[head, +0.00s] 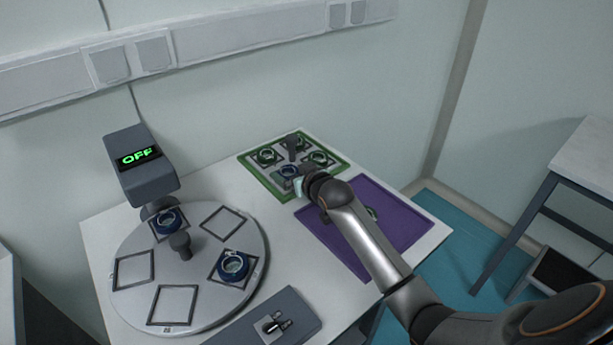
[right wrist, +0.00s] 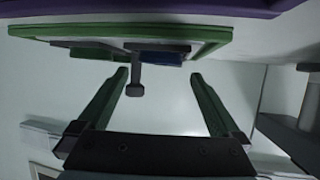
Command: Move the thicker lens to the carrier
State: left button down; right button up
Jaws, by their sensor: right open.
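A green-rimmed tray (head: 254,181) with an upright grey post (head: 292,145) holds several ringed lenses, including a blue-ringed lens (head: 289,171) at its near side. My right gripper (head: 299,186) is beside that lens. In the right wrist view its green fingers (right wrist: 160,78) are open, with nothing between their tips; the tray (right wrist: 215,43), post (right wrist: 136,85) and a blue part (right wrist: 168,57) are beyond. The round grey disc (head: 190,262) carries two blue-ringed lenses, one at the back (head: 168,222), one at right (head: 234,264). I cannot tell which lens is thicker, or which piece is the carrier.
A dark box (head: 140,165) reading OFF stands behind the disc. A grey box with a switch (head: 272,325) is in front. Several disc squares are empty.

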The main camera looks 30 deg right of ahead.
jog(key=p+v, duration=0.1)
jog(key=v, duration=0.8)
jog(key=shift+s+r, duration=0.25)
